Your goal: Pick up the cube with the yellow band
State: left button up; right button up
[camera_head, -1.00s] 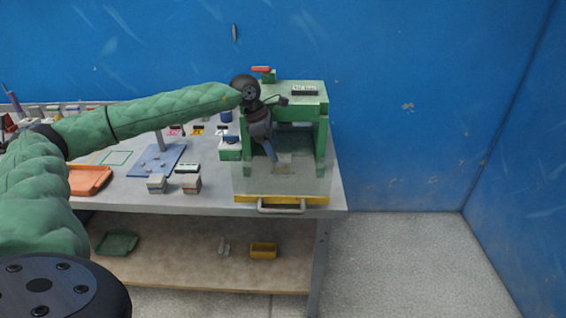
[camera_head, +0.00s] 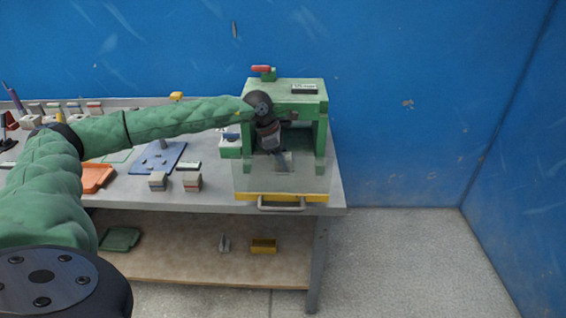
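Two small banded cubes stand side by side near the front edge of the table, a left cube (camera_head: 157,181) and a right cube (camera_head: 192,182). The right one has a reddish-brown band; the left one's band looks dark. I cannot make out a clearly yellow band on either. My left gripper (camera_head: 280,161) points down inside the green press (camera_head: 320,130), behind its clear front panel, well to the right of both cubes. Its fingers are small and partly hidden, so their opening and anything between them cannot be told. My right gripper is out of view.
The press has a yellow front strip (camera_head: 255,197) and a grey handle. An orange tray (camera_head: 95,178) and a blue plate with a post (camera_head: 165,159) lie left of it. A lower shelf holds a yellow bin (camera_head: 263,246) and a green tray (camera_head: 119,240).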

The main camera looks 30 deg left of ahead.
pick_arm(q)
jog(key=c, duration=0.5)
jog(key=shift+r, duration=0.15)
